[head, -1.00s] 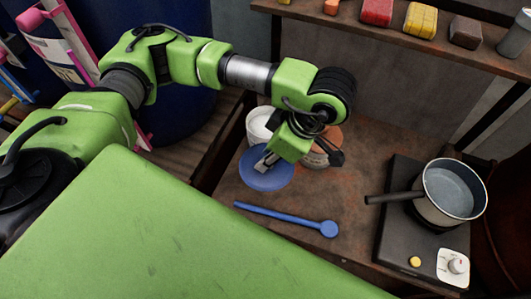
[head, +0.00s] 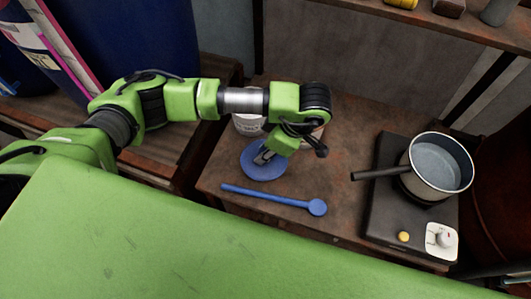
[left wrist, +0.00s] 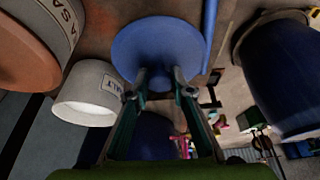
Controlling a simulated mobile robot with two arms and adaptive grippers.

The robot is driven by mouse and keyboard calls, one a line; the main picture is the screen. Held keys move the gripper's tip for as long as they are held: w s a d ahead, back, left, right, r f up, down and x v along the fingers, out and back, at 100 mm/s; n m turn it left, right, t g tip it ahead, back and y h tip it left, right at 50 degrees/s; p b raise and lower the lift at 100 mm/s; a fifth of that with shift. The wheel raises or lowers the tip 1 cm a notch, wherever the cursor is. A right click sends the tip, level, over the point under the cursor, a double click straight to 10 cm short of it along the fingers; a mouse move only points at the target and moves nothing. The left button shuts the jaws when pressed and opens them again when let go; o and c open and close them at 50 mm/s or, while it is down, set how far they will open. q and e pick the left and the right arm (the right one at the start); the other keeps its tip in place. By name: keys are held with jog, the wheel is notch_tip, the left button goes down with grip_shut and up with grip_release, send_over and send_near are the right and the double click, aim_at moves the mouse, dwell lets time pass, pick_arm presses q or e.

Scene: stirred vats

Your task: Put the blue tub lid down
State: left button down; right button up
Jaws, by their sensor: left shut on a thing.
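The blue tub lid (head: 262,169) is a round disc at the left part of the brown work table, just above the blue ladle in the head view. My left gripper (head: 264,157) is shut on the lid and points down at it. In the left wrist view the lid (left wrist: 160,42) lies across the tips of my left gripper (left wrist: 160,75). I cannot tell whether the lid touches the table. A white tub (head: 247,124) stands behind it, partly hidden by my arm; its salt label shows in the left wrist view (left wrist: 88,95). My right gripper is not in view.
A blue ladle (head: 268,196) lies close in front of the lid. A pot (head: 430,190) stands on a black hotplate (head: 385,215) at the right. A terracotta-topped jar (left wrist: 22,55) stands beside the white tub. Bare table lies between lid and hotplate.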

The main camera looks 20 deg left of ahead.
pick_arm(q)
jog(key=shift+w+a+f, duration=0.15)
jog(key=shift+w+f, duration=0.7)
jog(key=shift+f, duration=0.15)
notch_tip(320, 180, down, 3)
jog(key=shift+w+p, duration=0.15)
jog(key=shift+p, duration=0.55)
jog(key=shift+f, duration=0.2)
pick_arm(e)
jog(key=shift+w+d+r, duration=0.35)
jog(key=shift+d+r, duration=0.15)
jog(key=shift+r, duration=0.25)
pick_arm(q)
jog(key=shift+f, duration=0.25)
jog(key=c, duration=1.8)
grip_release()
jog(key=shift+r, duration=0.1)
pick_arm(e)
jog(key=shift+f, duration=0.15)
